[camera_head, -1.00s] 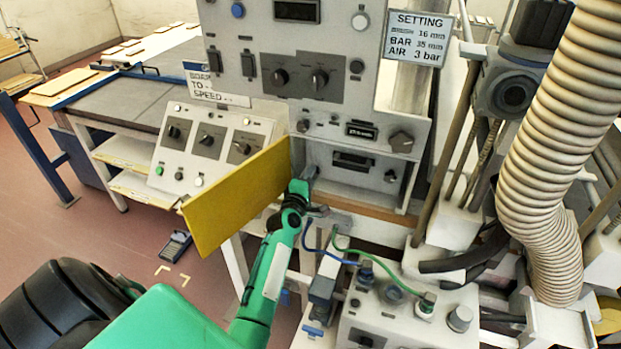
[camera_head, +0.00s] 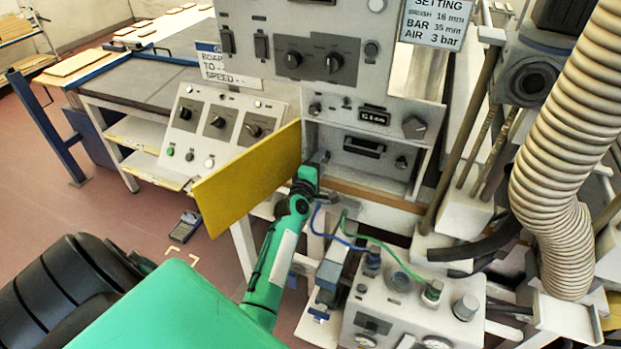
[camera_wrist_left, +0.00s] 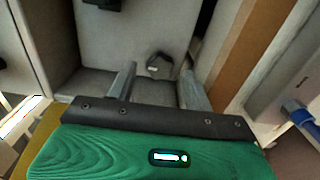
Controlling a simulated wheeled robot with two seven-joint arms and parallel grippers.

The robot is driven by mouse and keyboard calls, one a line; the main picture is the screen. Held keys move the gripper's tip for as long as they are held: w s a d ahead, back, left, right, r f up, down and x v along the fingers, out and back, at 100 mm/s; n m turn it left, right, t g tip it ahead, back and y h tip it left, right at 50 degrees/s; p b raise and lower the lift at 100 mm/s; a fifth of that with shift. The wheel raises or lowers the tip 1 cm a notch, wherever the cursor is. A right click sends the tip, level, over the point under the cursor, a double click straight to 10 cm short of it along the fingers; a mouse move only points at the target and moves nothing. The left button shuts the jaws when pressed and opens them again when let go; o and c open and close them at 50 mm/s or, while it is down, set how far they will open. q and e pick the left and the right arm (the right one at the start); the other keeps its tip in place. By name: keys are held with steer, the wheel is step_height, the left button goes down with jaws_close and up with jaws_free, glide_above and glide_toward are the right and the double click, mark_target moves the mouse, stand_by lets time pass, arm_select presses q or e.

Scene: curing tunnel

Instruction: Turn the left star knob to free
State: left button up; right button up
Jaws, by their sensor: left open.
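In the head view my left gripper (camera_head: 319,163) reaches in at the left side of the compartment and mostly hides that knob. Another knob (camera_head: 402,162) is at the right of the same compartment. My right gripper is not in view.
A yellow door (camera_head: 246,180) stands open just left of my gripper. A dark recessed handle (camera_head: 364,147) is between the two knobs. A brown ledge (camera_head: 372,194) runs below. A box with blue and green hoses (camera_head: 408,311) stands lower right, beside a large ribbed duct (camera_head: 560,150).

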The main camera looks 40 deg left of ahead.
arm_select(q)
steer(key=b+v, duration=0.2)
steer(key=v, duration=1.1)
steer(key=shift+b, duration=0.3)
steer(key=shift+f, duration=0.1)
